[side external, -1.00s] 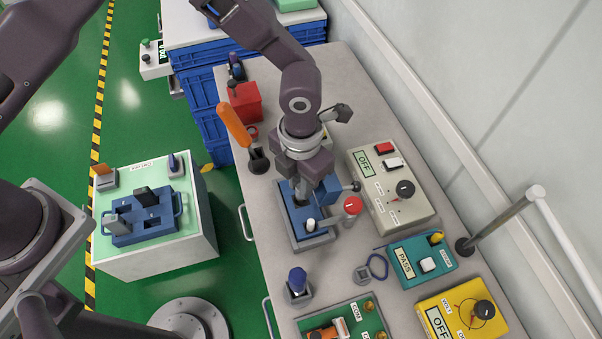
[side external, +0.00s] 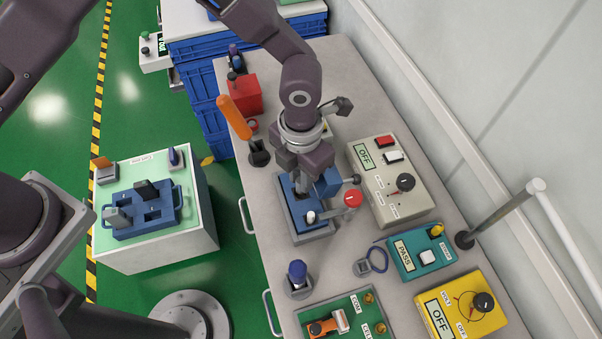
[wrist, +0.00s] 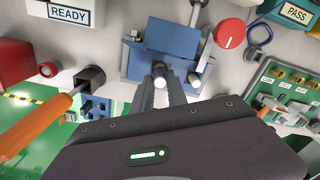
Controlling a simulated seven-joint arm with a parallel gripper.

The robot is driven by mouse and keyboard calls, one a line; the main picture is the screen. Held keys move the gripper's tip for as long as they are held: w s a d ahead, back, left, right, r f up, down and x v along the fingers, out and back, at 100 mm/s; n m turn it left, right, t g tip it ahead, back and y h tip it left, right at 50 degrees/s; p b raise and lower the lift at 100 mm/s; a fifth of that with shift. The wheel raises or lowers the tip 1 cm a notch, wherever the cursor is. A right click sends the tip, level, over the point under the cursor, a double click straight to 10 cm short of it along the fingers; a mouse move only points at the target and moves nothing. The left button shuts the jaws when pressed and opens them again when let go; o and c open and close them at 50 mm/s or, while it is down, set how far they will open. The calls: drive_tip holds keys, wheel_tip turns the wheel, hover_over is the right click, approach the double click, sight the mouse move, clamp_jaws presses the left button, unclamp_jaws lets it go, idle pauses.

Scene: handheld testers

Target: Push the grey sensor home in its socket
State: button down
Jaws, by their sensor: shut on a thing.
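My gripper (side external: 303,187) points down at the blue fixture (side external: 318,229) on the bench. It is shut on a small grey piece that looks like the grey sensor (wrist: 160,72); a pale round spot shows between the fingers in the wrist view. The fingers hide most of the piece and its socket, so I cannot tell how deep it sits. The blue fixture (wrist: 172,45) fills the upper middle of the wrist view. A white knob (side external: 310,216) on it stands beside the fingers.
A red knob (side external: 353,198) stands close to the fixture. An orange-handled tool (side external: 233,117) leans in a black holder. A beige OFF box (side external: 392,178), teal PASS tester (side external: 422,252) and blue-topped plug (side external: 297,272) are nearby. A side table holds a blue tray (side external: 155,232).

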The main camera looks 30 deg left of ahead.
drive_tip(key=shift+f, duration=1.3)
drive_tip(key=c, duration=1.2)
unclamp_jaws()
drive_tip(key=shift+f, duration=0.1)
drive_tip(key=shift+c, duration=0.2)
wheel_tip(320, 180, up, 7)
drive_tip(key=shift+r, duration=0.1)
drive_tip(key=shift+c, duration=0.2)
